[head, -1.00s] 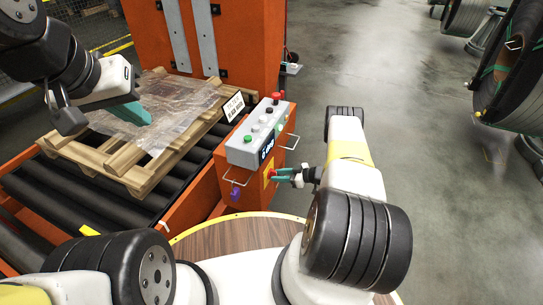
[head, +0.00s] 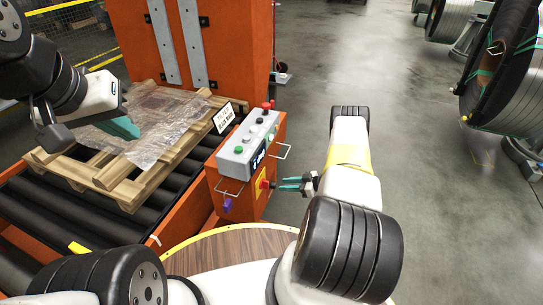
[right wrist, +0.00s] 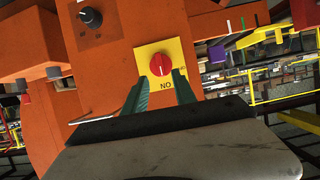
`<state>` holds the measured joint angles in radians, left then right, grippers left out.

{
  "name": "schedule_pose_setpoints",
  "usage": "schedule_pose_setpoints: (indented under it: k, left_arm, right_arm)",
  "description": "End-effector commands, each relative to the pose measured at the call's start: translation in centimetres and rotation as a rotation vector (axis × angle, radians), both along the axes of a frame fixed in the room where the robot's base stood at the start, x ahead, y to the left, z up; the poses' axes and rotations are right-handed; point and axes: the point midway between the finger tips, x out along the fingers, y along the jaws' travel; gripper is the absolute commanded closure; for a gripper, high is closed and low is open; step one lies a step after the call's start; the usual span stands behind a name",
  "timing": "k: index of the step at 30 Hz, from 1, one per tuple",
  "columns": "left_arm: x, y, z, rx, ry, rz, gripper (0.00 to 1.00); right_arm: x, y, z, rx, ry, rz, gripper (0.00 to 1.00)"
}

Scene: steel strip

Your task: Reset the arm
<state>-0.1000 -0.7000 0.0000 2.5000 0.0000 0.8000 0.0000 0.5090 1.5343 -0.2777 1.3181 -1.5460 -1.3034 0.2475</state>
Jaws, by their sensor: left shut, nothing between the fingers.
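The orange control cabinet carries a grey button panel (head: 248,145) on top and a red rotary knob (head: 264,184) on a yellow plate on its side. The knob (right wrist: 160,64) and plate face me in the right wrist view. My right gripper (head: 279,184) is beside the knob, with a small gap between its teal tips and the knob. Its fingers (right wrist: 160,90) are apart and empty in the right wrist view, with the knob showing beyond them. My left gripper (head: 124,128) is shut and empty, above the plastic-wrapped pallet at the left.
The wooden pallet (head: 147,180) with clear wrapping lies on a black roller conveyor (head: 50,208). A small printed sign (head: 224,117) stands behind the panel. A purple part (head: 227,205) hangs on the cabinet front. Large steel coils (head: 508,75) stand at the right. Open floor (head: 430,170) lies between.

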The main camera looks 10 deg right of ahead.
Motion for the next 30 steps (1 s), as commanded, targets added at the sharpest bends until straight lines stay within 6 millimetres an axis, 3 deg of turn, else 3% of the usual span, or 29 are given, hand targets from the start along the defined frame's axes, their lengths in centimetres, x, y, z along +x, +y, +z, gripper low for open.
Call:
schedule_pose_setpoints:
  k: [6,8,11,15,18,21,26,30]
  left_arm:
    - [0.0,0.0,0.0,0.0,0.0,0.0,1.0]
    - [0.0,0.0,0.0,0.0,0.0,0.0,1.0]
    - [0.0,0.0,0.0,0.0,0.0,0.0,1.0]
    - [0.0,0.0,0.0,0.0,0.0,0.0,1.0]
    - [0.0,0.0,0.0,0.0,0.0,0.0,1.0]
    - [0.0,0.0,0.0,0.0,0.0,0.0,1.0]
    - [0.0,0.0,0.0,0.0,0.0,0.0,1.0]
    - [0.0,0.0,0.0,0.0,0.0,0.0,1.0]
  right_arm:
    - [0.9,-0.3,0.7,-0.016,-0.008,-0.012,0.67]
    - [2.2,-0.9,1.9,-0.043,-0.019,-0.036,0.67]
    - [5.9,-2.6,5.6,-0.118,-0.049,-0.109,0.67]
    - [11.6,-5.4,13.5,-0.247,-0.088,-0.262,0.67]
    - [14.3,-7.0,19.7,-0.318,-0.101,-0.377,0.67]
    - [15.7,-8.1,25.9,-0.37,-0.103,-0.488,0.67]
    - [15.6,-8.6,35.4,-0.417,-0.079,-0.654,0.67]
    - [13.2,-8.0,42.7,-0.426,-0.033,-0.775,0.67]
